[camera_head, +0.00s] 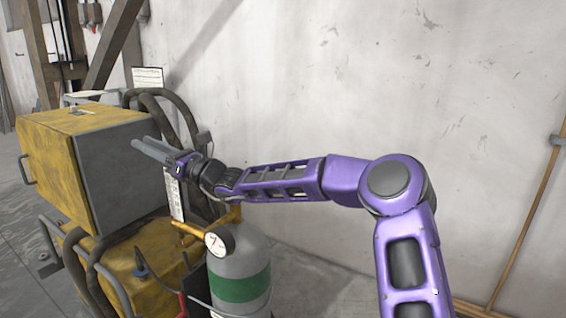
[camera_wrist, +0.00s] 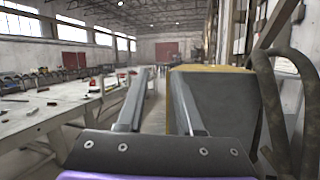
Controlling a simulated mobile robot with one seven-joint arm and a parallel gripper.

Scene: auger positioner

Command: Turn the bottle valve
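A grey gas bottle (camera_head: 240,268) with a green band stands upright at the lower middle of the head view. A yellow valve fitting (camera_head: 192,229) and a round white gauge (camera_head: 215,244) sit at its top. My gripper (camera_head: 142,144) is above and left of the valve, apart from it, pointing left across the grey face of the yellow machine. In the wrist view my gripper (camera_wrist: 159,80) shows its two fingers spread with nothing between them. The bottle and valve are not seen in the wrist view. My forearm passes above the bottle.
A yellow machine box (camera_head: 75,132) with a grey side stands left of the bottle, close to my fingers. Dark hoses (camera_head: 178,110) loop behind it. A pale wall (camera_head: 350,70) stands behind. The wrist view shows a long workbench (camera_wrist: 50,118) at left.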

